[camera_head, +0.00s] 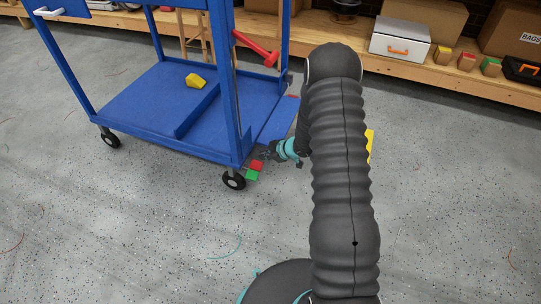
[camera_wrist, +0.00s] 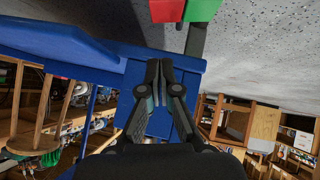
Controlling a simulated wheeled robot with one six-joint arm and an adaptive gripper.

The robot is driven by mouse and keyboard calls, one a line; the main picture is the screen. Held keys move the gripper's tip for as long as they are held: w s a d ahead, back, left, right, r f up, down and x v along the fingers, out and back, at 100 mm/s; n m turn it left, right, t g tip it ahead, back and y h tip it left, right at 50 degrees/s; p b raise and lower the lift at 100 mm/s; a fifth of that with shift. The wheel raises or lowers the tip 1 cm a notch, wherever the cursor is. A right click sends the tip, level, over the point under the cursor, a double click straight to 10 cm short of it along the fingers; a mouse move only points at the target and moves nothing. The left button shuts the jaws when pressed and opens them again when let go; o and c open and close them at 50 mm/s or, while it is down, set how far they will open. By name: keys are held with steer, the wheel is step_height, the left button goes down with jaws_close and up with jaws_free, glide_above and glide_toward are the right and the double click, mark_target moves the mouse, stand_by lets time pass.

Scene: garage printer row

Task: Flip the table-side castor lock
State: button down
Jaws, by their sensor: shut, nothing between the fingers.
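The blue cart (camera_head: 140,105) stands on the floor on black castors. At its near right corner is a castor (camera_head: 233,181) with a lock beside it, which has a red part (camera_head: 257,165) and a green part (camera_head: 252,176). In the wrist view the red part (camera_wrist: 167,10) and green part (camera_wrist: 202,10) sit side by side at the top edge, partly cut off. My gripper (camera_head: 266,154) is low beside that corner, close to the red part. In the wrist view my gripper (camera_wrist: 160,62) is shut and empty, its fingertips apart from the lock.
A wooden bench (camera_head: 410,72) with boxes runs along the back. Speckled floor (camera_head: 130,230) is open in front. My arm hides part of the right side.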

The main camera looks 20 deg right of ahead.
mark_target(261, 163)
steer(key=x, duration=0.3)
steer(key=shift+w+a+f, duration=0.1)
steer(key=shift+a+f, duration=0.05)
steer(key=shift+f, duration=0.1)
steer(key=f, duration=0.1)
steer(key=w+f+b, duration=0.1)
steer(key=f, duration=0.1)
steer(key=shift+w+f, duration=0.1)
steer(key=shift+f, duration=0.45)
steer(key=shift+w+d+f, duration=0.3)
steer(key=shift+d, duration=0.1)
steer(key=shift+w+d+f, duration=0.2)
steer(key=shift+w+f, duration=0.05)
steer(key=shift+f, duration=0.05)
steer(key=shift+r, duration=0.1)
stand_by(0.3)
steer(key=shift+r+p, duration=0.65)
steer(key=shift+r, duration=0.1)
